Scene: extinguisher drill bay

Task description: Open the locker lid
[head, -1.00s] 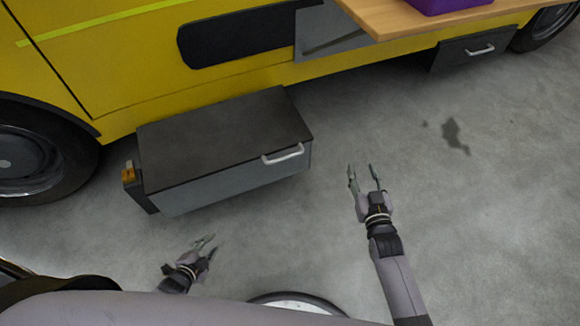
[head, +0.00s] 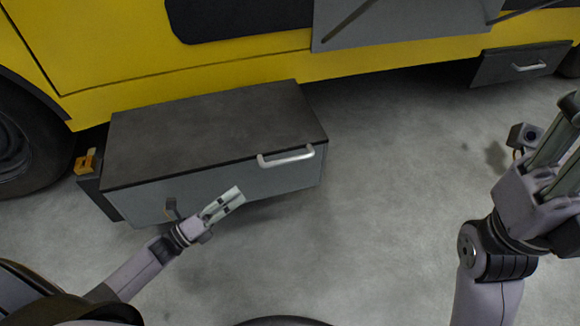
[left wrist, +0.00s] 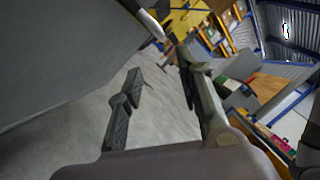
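The locker (head: 225,183) is a grey box beside the yellow vehicle. Its dark lid (head: 205,130) lies flat and closed, with a pale bar handle (head: 286,158) at the front edge, toward the right. The handle also shows at the top of the left wrist view (left wrist: 151,24). My left gripper (head: 240,194) is in front of the locker's front face, below and left of the handle, not touching it. Its fingers stand apart and empty in the left wrist view (left wrist: 160,65). My right gripper (head: 570,140) is at the right edge, fingers apart, partly cut off, away from the locker.
An orange latch-like part (head: 86,163) sits at the locker's left end, near a vehicle wheel (head: 15,145). A second dark box with a handle (head: 520,65) hangs under the vehicle at the far right. The concrete floor (head: 390,170) between is clear apart from a dark stain.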

